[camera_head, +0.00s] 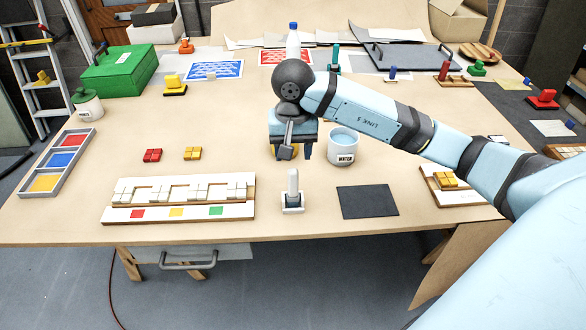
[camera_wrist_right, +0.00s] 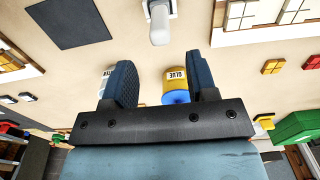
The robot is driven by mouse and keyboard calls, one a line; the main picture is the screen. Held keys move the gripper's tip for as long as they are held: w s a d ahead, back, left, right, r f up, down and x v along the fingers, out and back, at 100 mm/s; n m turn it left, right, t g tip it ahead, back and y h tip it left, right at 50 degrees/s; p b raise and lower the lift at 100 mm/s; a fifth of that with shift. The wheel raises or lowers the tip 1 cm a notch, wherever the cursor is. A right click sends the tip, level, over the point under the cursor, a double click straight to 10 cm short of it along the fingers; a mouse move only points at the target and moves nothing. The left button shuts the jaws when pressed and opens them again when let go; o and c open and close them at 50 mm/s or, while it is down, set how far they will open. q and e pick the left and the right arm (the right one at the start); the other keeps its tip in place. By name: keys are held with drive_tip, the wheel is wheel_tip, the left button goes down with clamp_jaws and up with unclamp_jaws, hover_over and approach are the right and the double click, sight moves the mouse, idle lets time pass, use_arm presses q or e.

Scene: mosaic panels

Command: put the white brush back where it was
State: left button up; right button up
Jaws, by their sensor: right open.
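The white brush (camera_head: 293,184) stands upright on a small pale base at the table's front middle. In the right wrist view the brush (camera_wrist_right: 160,24) shows at the top, beyond the fingertips and apart from them. My right gripper (camera_head: 294,153) is open, behind the brush in the head view. In the wrist view its two fingers (camera_wrist_right: 161,66) are spread with nothing held. A yellow-labelled glue pot (camera_wrist_right: 177,78) shows between the fingers, nearer the right one; in the head view the gripper mostly hides it. My left gripper is not in view.
A water cup (camera_head: 344,146) stands right of the gripper. A dark mat (camera_head: 368,201) lies right of the brush, and a mosaic panel (camera_head: 122,214) with white tiles lies left. Red tiles (camera_head: 152,155) and yellow tiles (camera_head: 192,153) lie behind the panel.

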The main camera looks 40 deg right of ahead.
drive_tip(key=shift+r, duration=1.75)
